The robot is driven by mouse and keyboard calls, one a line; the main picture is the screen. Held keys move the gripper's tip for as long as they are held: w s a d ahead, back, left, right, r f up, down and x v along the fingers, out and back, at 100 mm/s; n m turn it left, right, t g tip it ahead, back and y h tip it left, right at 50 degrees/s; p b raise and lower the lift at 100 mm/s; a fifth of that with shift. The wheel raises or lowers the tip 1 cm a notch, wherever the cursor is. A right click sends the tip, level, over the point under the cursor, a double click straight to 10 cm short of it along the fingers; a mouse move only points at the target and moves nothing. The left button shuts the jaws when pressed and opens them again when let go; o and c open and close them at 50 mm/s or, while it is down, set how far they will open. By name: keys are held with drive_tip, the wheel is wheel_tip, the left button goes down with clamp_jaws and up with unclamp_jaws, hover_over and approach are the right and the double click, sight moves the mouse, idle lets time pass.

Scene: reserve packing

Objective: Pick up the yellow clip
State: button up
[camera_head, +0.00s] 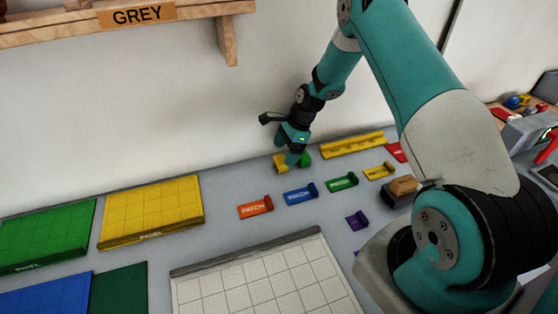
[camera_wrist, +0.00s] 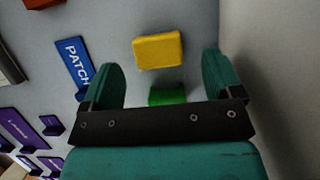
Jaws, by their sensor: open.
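My gripper (camera_head: 291,153) is low near the wall, with its jaws open and empty. In the wrist view my gripper (camera_wrist: 161,76) shows a finger on each side, with a small yellow block (camera_wrist: 157,51) just beyond and between the fingertips. A small green block (camera_wrist: 167,96) lies nearer, partly hidden by my gripper's dark bar. A yellow L-shaped piece with a label (camera_head: 378,171) lies further right. I cannot tell which yellow piece is the clip.
Orange (camera_head: 255,207), blue (camera_head: 301,194) and green (camera_head: 341,182) labelled L-shaped pieces lie in a row. A long yellow strip (camera_head: 352,145) lies by the wall. A yellow board (camera_head: 150,211) is at left and a white gridded board (camera_head: 265,285) in front. A shelf (camera_head: 190,10) overhangs at upper left.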

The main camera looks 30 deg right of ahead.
sight(281, 159)
drive_tip(key=shift+p+x, duration=0.75)
drive_tip(key=shift+x, duration=1.25)
drive_tip(key=c, duration=0.9)
wheel_tip(281, 159, up, 20)
drive_tip(key=b, duration=0.4)
drive_tip(key=shift+b, duration=0.35)
drive_tip(key=shift+a, duration=0.1)
